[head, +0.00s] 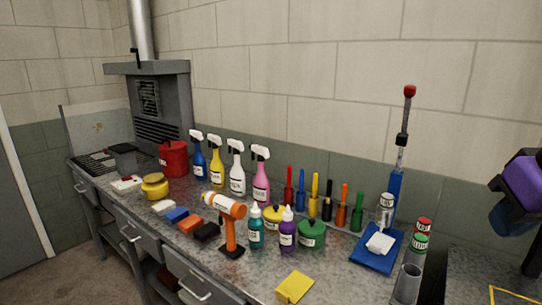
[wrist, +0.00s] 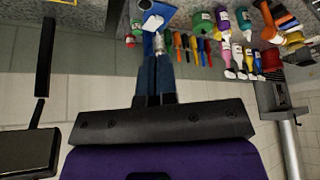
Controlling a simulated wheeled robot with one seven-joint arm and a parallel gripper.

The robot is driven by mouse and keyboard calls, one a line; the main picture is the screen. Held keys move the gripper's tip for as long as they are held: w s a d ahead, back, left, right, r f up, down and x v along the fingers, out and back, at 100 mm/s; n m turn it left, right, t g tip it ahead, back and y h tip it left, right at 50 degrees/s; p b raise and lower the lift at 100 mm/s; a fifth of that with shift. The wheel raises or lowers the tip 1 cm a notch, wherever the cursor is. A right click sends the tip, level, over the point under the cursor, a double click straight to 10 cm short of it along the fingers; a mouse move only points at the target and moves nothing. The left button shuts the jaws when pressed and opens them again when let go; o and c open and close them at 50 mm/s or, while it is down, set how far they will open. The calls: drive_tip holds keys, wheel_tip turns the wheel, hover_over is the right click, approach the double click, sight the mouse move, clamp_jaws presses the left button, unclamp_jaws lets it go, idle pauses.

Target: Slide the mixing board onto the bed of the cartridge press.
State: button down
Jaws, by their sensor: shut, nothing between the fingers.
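I cannot tell where the press's bed ends and the board begins. My gripper (wrist: 157,62) is shut and empty, its fingers directed toward the press end of the bench. In the head view its purple body hangs at the right edge, off the board; its fingertips are unclear there.
Labelled cans (head: 421,243) and a grey cylinder (head: 407,284) stand right of the board. Coloured tools stand in a rack (head: 328,206) to its left, with bottles, jars and an orange drill (head: 229,222) further left. A yellow block (head: 294,287) lies near the front edge.

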drive_tip(key=c, duration=0.8)
unclamp_jaws()
drive_tip(key=shift+c, duration=0.2)
drive_tip(key=o, duration=0.3)
drive_tip(key=shift+w+d+f, duration=0.1)
drive_tip(key=shift+w+f, duration=0.05)
drive_tip(key=w+d+f+n+g+h, duration=0.4)
drive_tip(key=w+f+n+h, duration=0.65)
drive_tip(key=w, duration=0.85)
drive_tip(key=w+a+f+n+t, duration=0.2)
drive_tip(key=w+f+n, duration=0.2)
drive_tip(key=f, duration=0.3)
drive_tip(key=w+a+f+n+t, duration=0.3)
drive_tip(key=w+f+n, duration=0.1)
drive_tip(key=f+n, duration=0.3)
drive_tip(key=w+a+f+n+t+y, duration=0.1)
drive_tip(key=w+a+f+n+t, duration=0.2)
drive_tip(key=f, duration=0.5)
drive_tip(key=shift+w+a+f+n, duration=0.15)
drive_tip(key=shift+w+n, duration=0.15)
drive_tip(key=shift+n, duration=0.4)
drive_tip(key=shift+w+f+n, duration=0.15)
drive_tip(key=shift+w+n, duration=0.1)
drive_tip(key=shift+n, duration=0.4)
